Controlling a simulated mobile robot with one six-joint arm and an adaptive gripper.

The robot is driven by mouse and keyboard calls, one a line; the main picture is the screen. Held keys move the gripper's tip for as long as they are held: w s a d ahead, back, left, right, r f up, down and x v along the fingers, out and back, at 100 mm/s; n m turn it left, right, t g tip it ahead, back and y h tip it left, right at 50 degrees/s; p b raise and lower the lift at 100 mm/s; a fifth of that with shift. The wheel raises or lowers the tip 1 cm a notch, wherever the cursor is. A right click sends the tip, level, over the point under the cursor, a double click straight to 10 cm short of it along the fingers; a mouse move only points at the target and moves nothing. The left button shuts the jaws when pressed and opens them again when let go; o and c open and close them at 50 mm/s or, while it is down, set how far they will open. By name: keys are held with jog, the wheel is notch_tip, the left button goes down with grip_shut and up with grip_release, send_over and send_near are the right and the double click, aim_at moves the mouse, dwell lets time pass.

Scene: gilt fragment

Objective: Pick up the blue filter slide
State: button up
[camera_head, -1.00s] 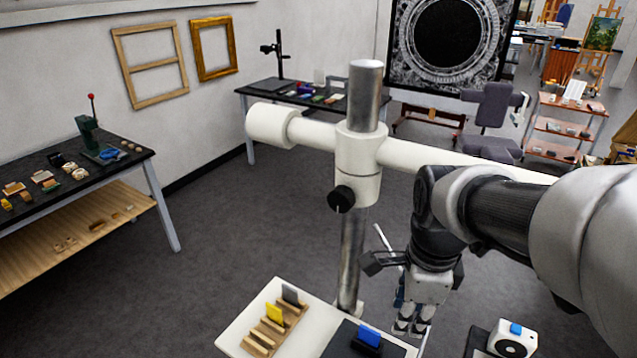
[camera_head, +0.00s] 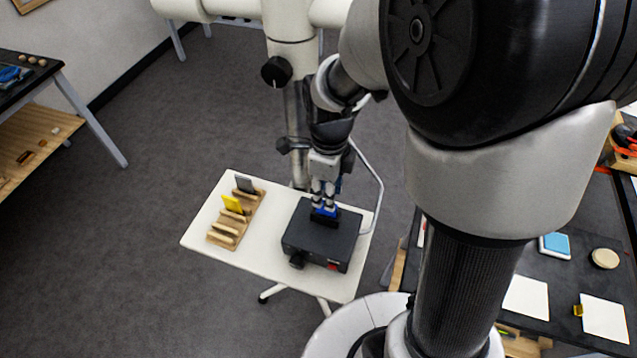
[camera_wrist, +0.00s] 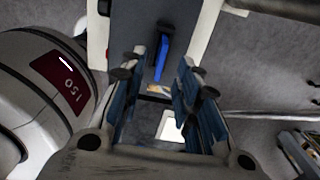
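The blue filter slide (camera_head: 327,211) stands upright in a dark holder on top of a black box (camera_head: 296,238). In the wrist view the slide (camera_wrist: 162,52) is a thin blue strip ahead of the fingertips, roughly in line with the gap between them. My gripper (camera_head: 324,190) points down just above the slide and partly hides it in the head view. In the wrist view my gripper (camera_wrist: 155,75) is open, with its blue-padded fingers apart and nothing between them. I cannot tell whether the fingertips reach down beside the slide's top.
The box sits on a white tabletop (camera_head: 205,242). A wooden rack (camera_head: 222,239) left of it holds a yellow slide (camera_head: 233,204) and a grey slide (camera_head: 245,184). A white stand column rises behind. A dark bench (camera_head: 560,315) with cards is at the right.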

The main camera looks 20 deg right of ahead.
aim_at(326, 212)
notch_tip(326, 212, down, 6)
jog(key=shift+w+r+b, duration=0.1)
jog(key=shift+r+b, duration=0.05)
jog(key=shift+b, duration=0.6)
grip_shut()
